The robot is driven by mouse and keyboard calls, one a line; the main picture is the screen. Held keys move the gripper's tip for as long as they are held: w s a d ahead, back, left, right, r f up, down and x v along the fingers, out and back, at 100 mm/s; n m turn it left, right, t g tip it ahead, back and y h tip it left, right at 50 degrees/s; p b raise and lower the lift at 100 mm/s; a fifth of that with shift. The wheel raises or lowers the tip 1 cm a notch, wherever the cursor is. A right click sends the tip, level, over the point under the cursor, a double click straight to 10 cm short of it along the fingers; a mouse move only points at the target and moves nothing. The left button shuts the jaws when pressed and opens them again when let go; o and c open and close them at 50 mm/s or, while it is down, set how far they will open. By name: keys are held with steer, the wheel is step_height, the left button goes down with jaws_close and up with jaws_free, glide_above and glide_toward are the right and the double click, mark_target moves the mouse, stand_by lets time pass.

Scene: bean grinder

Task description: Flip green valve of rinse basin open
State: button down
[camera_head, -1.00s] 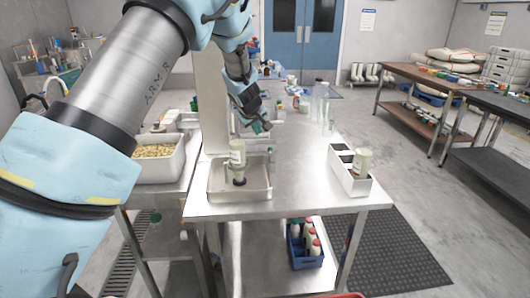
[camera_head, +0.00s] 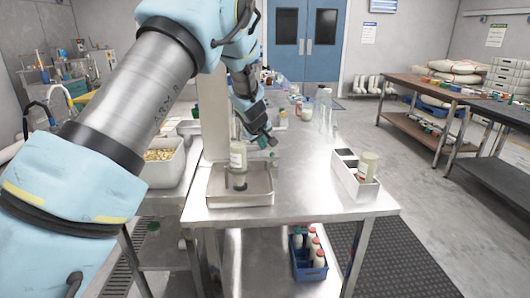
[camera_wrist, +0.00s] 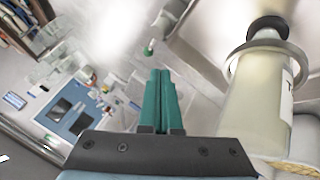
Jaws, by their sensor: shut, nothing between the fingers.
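The rinse basin (camera_head: 262,199) is a shallow metal tray at the near left of the steel table. A pale bottle (camera_head: 238,157) stands neck-down over it. The bottle also shows large at the right of the wrist view (camera_wrist: 257,105), its dark cap held in a metal ring. A small green piece, apparently the valve (camera_wrist: 148,48), sits by a pale pipe beyond my fingertips in the wrist view. My gripper (camera_head: 268,141) is above the table, behind and right of the bottle. Its teal fingers (camera_wrist: 160,75) are shut, empty, and appear apart from the green piece.
A white divided bin (camera_head: 346,176) with a bottle stands at the table's right. A tub of beans (camera_head: 160,170) is at the left. A pale column (camera_head: 214,115) rises behind the basin. The table's middle right is clear.

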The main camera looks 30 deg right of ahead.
steer(key=p+x, duration=0.3)
steer(key=x, duration=0.6)
steer(key=shift+w+d+f, duration=0.1)
steer(key=shift+f, duration=0.1)
steer(key=shift+d+f+b, duration=0.1)
steer(key=shift+f+b, duration=0.15)
steer(key=shift+b, duration=0.55)
